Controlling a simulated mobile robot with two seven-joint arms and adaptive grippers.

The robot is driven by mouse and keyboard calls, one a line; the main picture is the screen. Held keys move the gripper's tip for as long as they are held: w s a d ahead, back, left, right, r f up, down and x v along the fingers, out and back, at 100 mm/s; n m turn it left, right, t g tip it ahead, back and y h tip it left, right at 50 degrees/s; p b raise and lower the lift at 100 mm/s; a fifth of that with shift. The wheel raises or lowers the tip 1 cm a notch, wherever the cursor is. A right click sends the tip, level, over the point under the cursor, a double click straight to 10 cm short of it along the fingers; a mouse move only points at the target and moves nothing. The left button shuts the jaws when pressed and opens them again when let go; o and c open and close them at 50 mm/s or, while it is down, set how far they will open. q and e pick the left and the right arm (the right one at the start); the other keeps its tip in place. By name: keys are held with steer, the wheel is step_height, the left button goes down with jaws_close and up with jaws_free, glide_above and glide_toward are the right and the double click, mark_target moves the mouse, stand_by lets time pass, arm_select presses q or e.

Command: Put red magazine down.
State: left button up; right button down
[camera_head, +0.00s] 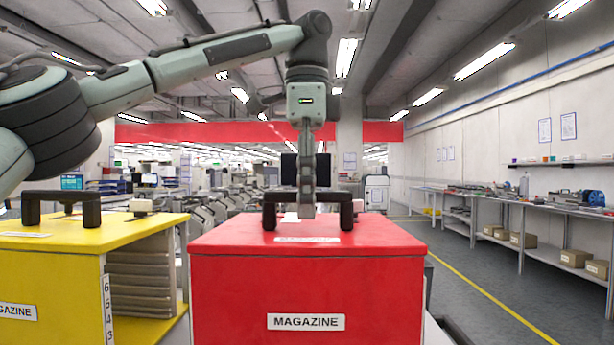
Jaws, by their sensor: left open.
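The red magazine (250,285) is a large upright box in the middle foreground, with a "MAGAZINE" label on its front. A black handle (270,213) stands on its top. My left gripper (307,203) points straight down at the middle of this handle, seen edge-on. It is open, with its fingers at handle height. Whether the fingers touch the handle cannot be told. The bottom of the magazine and what it stands on are below the picture. My right gripper is not in view.
A yellow magazine (45,270) with a black handle and an open, slotted side stands close on the left. A long workbench (535,207) with boxes lines the right wall. The grey floor (465,275) with a yellow line is free on the right.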

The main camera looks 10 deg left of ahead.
arm_select(q)
steer(key=shift+s+r, duration=0.1)
steer(key=shift+r, duration=3.4)
